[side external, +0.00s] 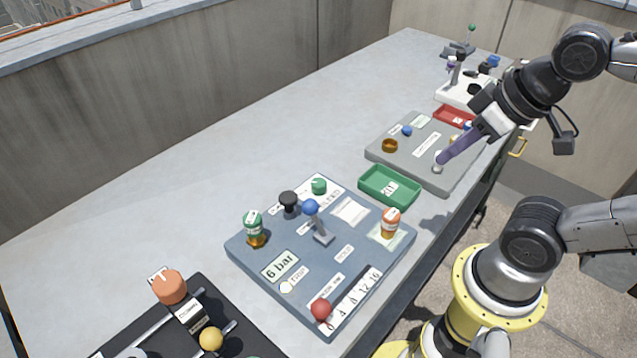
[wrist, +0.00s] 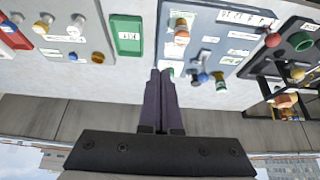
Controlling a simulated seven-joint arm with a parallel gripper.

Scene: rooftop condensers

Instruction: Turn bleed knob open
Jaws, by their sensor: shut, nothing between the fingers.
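The green knob (side external: 319,187) stands at the back corner of the blue-grey panel (side external: 262,238), beside a partly covered label that seems to end in "LEED". My gripper (side external: 438,161) is shut and empty, its purple fingers pointing down. In the side view its tips overlap the grey panel beyond the green tray; their height is unclear. In the wrist view, the closed fingers (wrist: 160,74) reach over the near edge of the blue-grey panel (wrist: 215,35) and largely hide the green knob's corner.
A blue-balled lever (side external: 311,208), a black knob (side external: 288,200) and a green-white can (side external: 253,225) stand near the green knob. The green tray (side external: 366,192) lies between this panel and the grey panel (side external: 385,160). The bench is bare along the wall side.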

